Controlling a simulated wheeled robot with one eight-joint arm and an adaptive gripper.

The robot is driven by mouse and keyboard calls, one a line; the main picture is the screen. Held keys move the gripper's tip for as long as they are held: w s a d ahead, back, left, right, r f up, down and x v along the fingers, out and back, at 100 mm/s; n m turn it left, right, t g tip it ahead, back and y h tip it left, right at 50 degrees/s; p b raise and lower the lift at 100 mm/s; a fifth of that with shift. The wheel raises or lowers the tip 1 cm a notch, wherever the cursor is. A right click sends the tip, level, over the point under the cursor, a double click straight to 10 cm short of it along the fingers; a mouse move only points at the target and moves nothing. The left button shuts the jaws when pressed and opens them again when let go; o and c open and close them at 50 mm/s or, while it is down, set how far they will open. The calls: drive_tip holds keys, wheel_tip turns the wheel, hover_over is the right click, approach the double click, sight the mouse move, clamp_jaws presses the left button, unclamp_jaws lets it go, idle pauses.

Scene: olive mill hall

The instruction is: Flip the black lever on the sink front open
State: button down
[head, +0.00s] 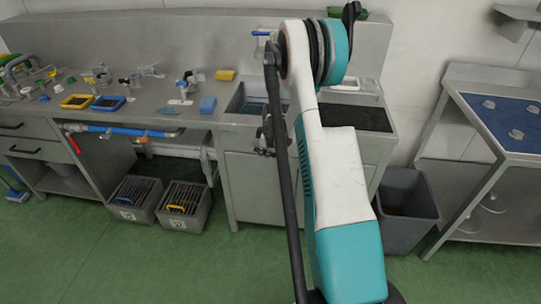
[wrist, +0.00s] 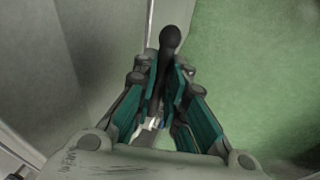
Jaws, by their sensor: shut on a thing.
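The black lever (wrist: 170,40) stands between the fingers of my gripper (wrist: 166,85) in the wrist view. Its round knob sticks out past the fingertips, and its lower part is hidden between the teal-padded fingers. My gripper is shut on it. In the head view my gripper (head: 264,138) is at the grey sink front (head: 244,180), below the basin (head: 247,99). My white and teal arm covers part of the front there, and I cannot make out the lever apart from the gripper in that view.
A blue pipe (head: 118,130) runs under the counter at left. Two grey crates (head: 133,199) (head: 184,206) stand on the floor beside the sink cabinet. A grey bin (head: 407,208) and a blue-topped table (head: 505,122) are at right. The green floor in front is clear.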

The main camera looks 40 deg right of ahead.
drive_tip(key=shift+r+n+g+h, duration=0.3)
drive_tip(key=shift+r+g+h, duration=0.55)
drive_tip(key=shift+g+h, duration=0.35)
drive_tip(key=c, duration=1.6)
unclamp_jaws()
drive_tip(key=shift+c, duration=0.2)
drive_tip(key=shift+a+r, duration=0.1)
drive_tip(key=v, duration=1.2)
drive_tip(key=shift+w, duration=0.1)
